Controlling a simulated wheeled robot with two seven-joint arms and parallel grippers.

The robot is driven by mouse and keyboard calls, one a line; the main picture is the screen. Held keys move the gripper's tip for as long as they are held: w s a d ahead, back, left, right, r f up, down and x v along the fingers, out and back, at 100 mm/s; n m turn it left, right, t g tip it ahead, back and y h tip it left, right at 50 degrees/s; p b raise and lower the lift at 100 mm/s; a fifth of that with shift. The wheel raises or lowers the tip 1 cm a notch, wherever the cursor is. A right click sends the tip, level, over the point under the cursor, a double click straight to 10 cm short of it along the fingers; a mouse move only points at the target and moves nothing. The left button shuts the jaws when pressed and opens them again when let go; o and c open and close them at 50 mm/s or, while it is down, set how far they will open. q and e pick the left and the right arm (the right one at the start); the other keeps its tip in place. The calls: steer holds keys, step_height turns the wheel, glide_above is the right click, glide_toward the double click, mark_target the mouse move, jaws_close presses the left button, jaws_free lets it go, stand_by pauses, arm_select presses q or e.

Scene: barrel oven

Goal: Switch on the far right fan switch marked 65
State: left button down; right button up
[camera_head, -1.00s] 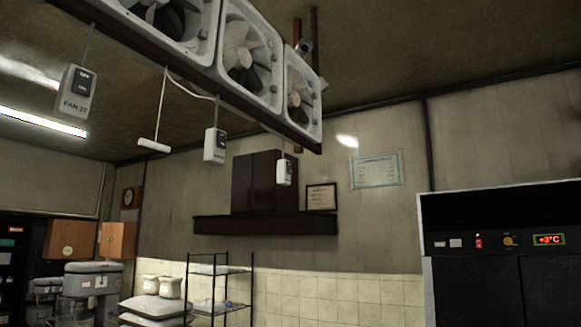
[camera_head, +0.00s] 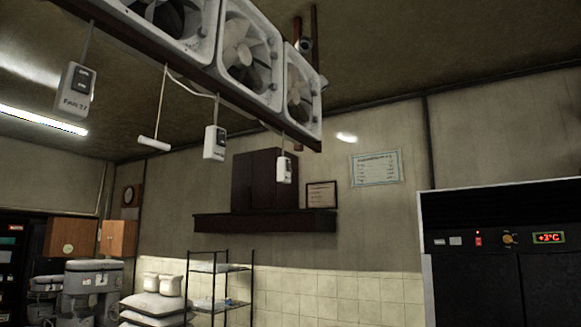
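Three white switch boxes hang on cords below a row of fans. The nearest, at the left, is marked FAN 27 (camera_head: 75,91). A middle switch box (camera_head: 214,143) hangs below the second fan; its label is too small to read. The far right switch box (camera_head: 284,169) is the smallest in view and hangs below the end of the fan row; its label and switch position cannot be read. The far right fan (camera_head: 300,91) is above it. Neither of my grippers is in view.
A dark beam (camera_head: 185,72) carries the fans overhead. A white bar (camera_head: 154,144) hangs on a cord between the switches. A dark shelf (camera_head: 265,223) is on the back wall, a wire rack (camera_head: 219,285) below. A black oven or cabinet (camera_head: 500,245) stands at the right.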

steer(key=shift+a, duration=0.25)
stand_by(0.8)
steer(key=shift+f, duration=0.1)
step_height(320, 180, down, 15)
steer(key=b, duration=1.5)
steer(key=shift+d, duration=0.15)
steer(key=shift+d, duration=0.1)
